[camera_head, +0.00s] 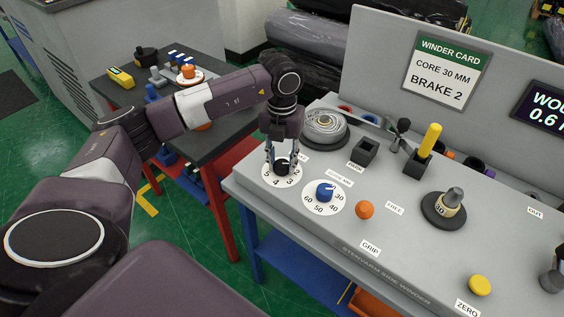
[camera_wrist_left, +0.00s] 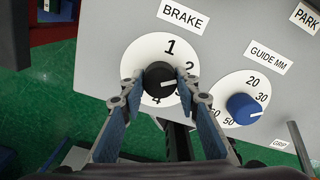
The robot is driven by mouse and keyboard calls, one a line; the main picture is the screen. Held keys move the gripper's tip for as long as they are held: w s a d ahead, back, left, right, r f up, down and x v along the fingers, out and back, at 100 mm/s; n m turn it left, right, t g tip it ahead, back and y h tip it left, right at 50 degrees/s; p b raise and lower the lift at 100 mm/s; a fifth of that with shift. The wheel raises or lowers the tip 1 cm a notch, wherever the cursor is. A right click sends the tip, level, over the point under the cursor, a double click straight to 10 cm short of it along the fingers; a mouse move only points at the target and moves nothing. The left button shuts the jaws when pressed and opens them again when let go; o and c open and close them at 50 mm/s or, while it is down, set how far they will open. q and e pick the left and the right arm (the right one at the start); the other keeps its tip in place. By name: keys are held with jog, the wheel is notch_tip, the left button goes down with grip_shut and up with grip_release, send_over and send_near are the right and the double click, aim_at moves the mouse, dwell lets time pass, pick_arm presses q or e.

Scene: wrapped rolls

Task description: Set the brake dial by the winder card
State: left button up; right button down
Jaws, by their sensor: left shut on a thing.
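The winder card (camera_head: 440,70) on the upright panel reads "CORE 30 MM" and "BRAKE 2". The brake dial's black knob (camera_head: 284,167) sits on a white numbered disc at the bench's left end. My left gripper (camera_head: 283,160) points down and is shut on this knob. In the left wrist view, its fingers (camera_wrist_left: 160,92) flank the black knob (camera_wrist_left: 159,76). The disc (camera_wrist_left: 150,48) shows 1 at the top, 2 at right and 4 below; a finger covers part of it. A pale pointer mark faces right, below the 2; its exact setting is unclear. My right gripper is out of view.
The blue guide dial (camera_head: 325,191) stands close to the right of the brake dial. An orange knob (camera_head: 364,210), a black post with a core (camera_head: 446,208) and a yellow button (camera_head: 479,285) lie further right. A round metal coil (camera_head: 325,129) stands behind.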

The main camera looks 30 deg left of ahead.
aim_at(282, 163)
pick_arm(q)
jog(key=o, duration=1.2)
jog(key=shift+c, duration=0.2)
jog(key=shift+r, duration=0.1)
notch_tip(282, 163, up, 12)
